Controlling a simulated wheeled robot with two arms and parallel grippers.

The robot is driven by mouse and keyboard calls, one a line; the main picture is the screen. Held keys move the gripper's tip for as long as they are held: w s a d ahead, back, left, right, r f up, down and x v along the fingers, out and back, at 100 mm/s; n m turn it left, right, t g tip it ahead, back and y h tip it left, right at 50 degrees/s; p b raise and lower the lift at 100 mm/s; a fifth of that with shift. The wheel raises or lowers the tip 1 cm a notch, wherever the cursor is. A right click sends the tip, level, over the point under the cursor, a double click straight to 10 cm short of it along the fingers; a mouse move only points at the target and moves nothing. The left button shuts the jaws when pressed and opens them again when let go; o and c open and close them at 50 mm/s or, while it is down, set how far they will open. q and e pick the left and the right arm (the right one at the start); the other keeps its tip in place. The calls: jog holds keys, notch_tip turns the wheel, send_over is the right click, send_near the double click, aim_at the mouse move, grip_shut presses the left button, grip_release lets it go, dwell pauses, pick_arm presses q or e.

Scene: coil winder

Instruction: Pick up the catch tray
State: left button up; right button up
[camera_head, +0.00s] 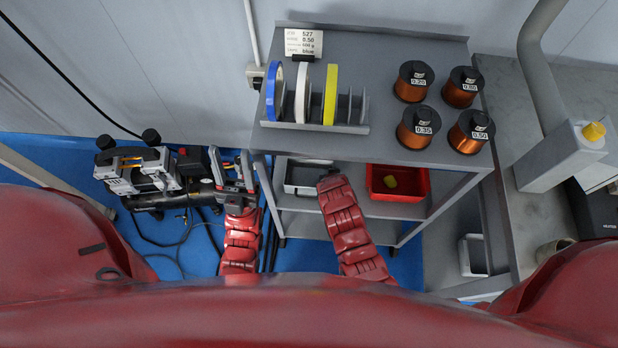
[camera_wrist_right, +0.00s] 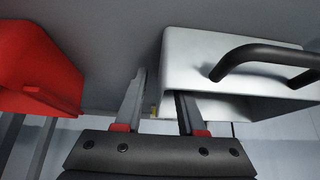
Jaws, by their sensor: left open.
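A light grey metal tray (camera_head: 301,178), which looks like the catch tray, sits on the cart's lower shelf, partly hidden under the top. In the right wrist view this tray (camera_wrist_right: 205,62) fills the upper right, with a black bar handle (camera_wrist_right: 262,58). My right gripper (camera_wrist_right: 160,100) is open, its fingers apart at the tray's edge; contact cannot be told. In the head view its arm reaches to the shelf, with the fingers hidden under the cart top. My left gripper (camera_head: 231,170) is open and empty, left of the cart.
A red bin (camera_head: 417,193) with a yellow item stands right of the tray; it also shows in the wrist view (camera_wrist_right: 40,70). The cart top (camera_head: 372,75) carries coloured rolls in a rack and several copper spools. A dark machine (camera_head: 140,170) stands left of my left gripper.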

jog(key=shift+f, duration=0.15)
grip_shut()
dwell(1.4)
